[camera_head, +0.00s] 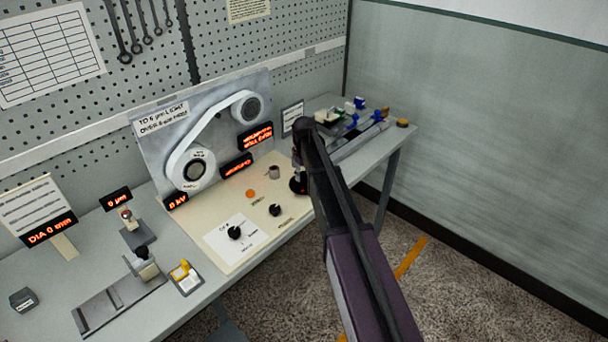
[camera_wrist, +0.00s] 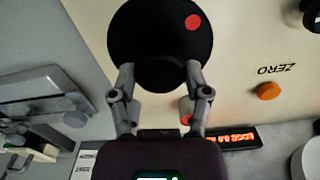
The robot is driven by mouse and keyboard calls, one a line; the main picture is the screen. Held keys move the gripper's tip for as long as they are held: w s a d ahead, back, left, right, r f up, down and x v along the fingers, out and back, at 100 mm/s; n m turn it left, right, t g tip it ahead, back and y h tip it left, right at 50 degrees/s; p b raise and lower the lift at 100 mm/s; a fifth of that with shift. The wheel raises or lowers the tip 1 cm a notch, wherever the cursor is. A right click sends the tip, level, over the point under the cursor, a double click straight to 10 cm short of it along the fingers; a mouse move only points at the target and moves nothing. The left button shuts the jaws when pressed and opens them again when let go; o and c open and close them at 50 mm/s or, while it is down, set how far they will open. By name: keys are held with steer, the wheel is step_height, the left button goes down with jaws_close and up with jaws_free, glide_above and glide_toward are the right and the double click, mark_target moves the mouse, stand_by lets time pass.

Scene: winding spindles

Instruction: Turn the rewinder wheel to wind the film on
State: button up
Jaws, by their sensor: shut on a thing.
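The rewinder wheel, a black disc with a red dot, fills the upper middle of the wrist view (camera_wrist: 160,28). In the head view its dark edge (camera_head: 297,186) shows at the right end of the cream panel, partly hidden by my arm. My gripper (camera_wrist: 161,82) has one finger on each side of the wheel's dark hub and is shut on it; the exact contact is hard to see. The pale film band (camera_head: 212,123) runs between a lower left reel (camera_head: 194,170) and an upper right reel (camera_head: 251,107) on the upright plate.
The cream panel (camera_head: 225,264) carries black knobs (camera_head: 234,232) and an orange button (camera_head: 250,194), which also shows in the wrist view (camera_wrist: 268,91). Red-lit displays (camera_head: 236,165) stand behind. Small fixtures (camera_head: 350,112) crowd the bench's right end. Open floor lies in front.

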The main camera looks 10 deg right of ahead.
steer(key=m, duration=0.3)
steer(key=shift+m, duration=0.4)
steer(key=shift+s+m, duration=0.1)
steer(key=shift+m, duration=1.7)
steer(key=o, duration=1.1)
steer(key=shift+o, duration=0.2)
steer(key=shift+n, duration=0.3)
